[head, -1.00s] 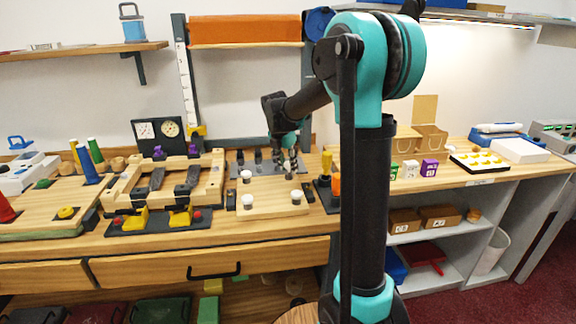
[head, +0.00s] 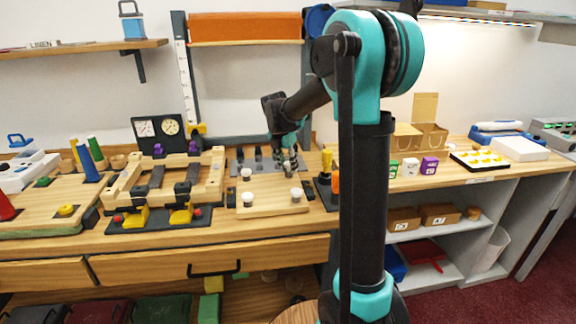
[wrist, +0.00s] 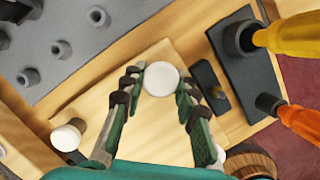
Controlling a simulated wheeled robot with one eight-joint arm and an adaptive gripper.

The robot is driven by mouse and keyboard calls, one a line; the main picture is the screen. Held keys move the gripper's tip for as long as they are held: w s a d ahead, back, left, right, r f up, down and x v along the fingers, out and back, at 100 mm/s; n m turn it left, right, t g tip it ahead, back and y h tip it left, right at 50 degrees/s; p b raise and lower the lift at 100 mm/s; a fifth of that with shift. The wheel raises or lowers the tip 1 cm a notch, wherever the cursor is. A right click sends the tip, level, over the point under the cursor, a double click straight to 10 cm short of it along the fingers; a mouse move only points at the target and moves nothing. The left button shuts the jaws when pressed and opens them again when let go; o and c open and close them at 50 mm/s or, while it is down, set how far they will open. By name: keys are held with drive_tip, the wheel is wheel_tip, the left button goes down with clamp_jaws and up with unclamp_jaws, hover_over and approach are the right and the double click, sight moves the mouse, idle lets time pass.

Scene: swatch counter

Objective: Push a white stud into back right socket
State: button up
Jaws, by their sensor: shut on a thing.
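A pale wooden board (head: 270,202) lies on the counter. White studs stand on it at its back left (head: 246,174), front left (head: 247,198) and front right (head: 296,193). My gripper (head: 289,169) is over the board's back right corner, and the wrist view shows its fingertips (wrist: 160,82) closed on the sides of a white stud (wrist: 160,78). I see the stud's round top from above. The fingers hide its lower part and the back right socket, so I cannot tell how deep it sits. Another white stud (wrist: 68,137) shows to the left in the wrist view.
A grey plate with dark pegs (wrist: 75,40) lies behind the board. A dark holder with yellow (wrist: 295,37) and orange (wrist: 302,122) handled tools stands close on the right. A dark strip (wrist: 209,85) lies beside the board. A wooden frame fixture (head: 165,180) stands left.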

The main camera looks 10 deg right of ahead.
drive_tip(key=shift+f, duration=0.8)
idle(1.2)
drive_tip(key=o, duration=0.9)
drive_tip(key=shift+o, duration=0.3)
drive_tip(key=shift+o, duration=1.2)
drive_tip(key=shift+r, duration=3)
